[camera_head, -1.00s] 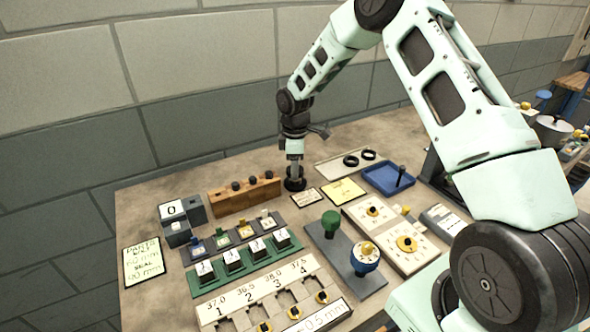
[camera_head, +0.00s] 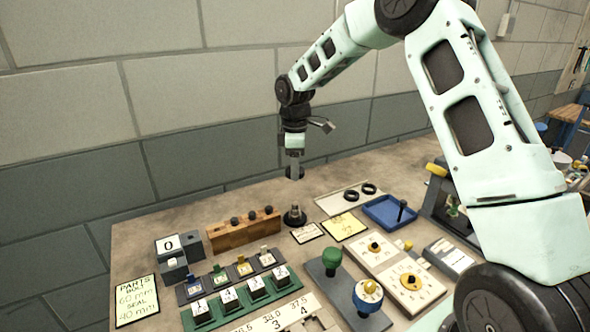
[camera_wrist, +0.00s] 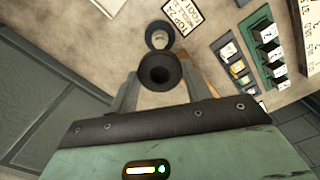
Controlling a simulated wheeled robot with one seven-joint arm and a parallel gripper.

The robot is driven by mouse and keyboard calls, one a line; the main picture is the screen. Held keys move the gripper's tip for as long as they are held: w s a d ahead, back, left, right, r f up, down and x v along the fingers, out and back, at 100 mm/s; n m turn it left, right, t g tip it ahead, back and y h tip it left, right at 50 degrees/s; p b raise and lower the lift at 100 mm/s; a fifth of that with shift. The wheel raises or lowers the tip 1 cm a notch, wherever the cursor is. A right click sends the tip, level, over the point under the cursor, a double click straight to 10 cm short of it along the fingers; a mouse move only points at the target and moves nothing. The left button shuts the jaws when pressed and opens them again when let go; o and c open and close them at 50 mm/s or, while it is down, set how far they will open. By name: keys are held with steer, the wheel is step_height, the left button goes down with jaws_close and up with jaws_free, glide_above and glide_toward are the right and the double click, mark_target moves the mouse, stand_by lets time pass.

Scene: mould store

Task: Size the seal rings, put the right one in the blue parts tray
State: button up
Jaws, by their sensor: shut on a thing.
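My gripper (camera_head: 294,164) is shut on a black seal ring (camera_wrist: 160,72) and holds it in the air; the ring also shows small at the fingertips in the head view (camera_head: 294,174). Below it stands a metal gauge post (camera_head: 295,212) on a round black base; ring and post are apart. In the wrist view the post (camera_wrist: 158,38) shows just beyond the ring. Two more black rings (camera_head: 350,196) (camera_head: 369,188) lie on a pale tray (camera_head: 331,205). The blue parts tray (camera_head: 379,209) is to the right, with a dark upright peg (camera_head: 402,209) in it.
A wooden block (camera_head: 228,238) with several dark knobs stands left of the post. A parts card (camera_head: 136,301) lies far left. A yellow note (camera_head: 343,226), a green knob (camera_head: 331,257) and a blue dial (camera_head: 368,294) are in front. The wall is close behind.

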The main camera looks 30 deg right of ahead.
step_height(320, 180, up, 6)
steer(key=p, duration=0.4)
steer(key=shift+p, duration=0.35)
steer(key=shift+f, duration=0.1)
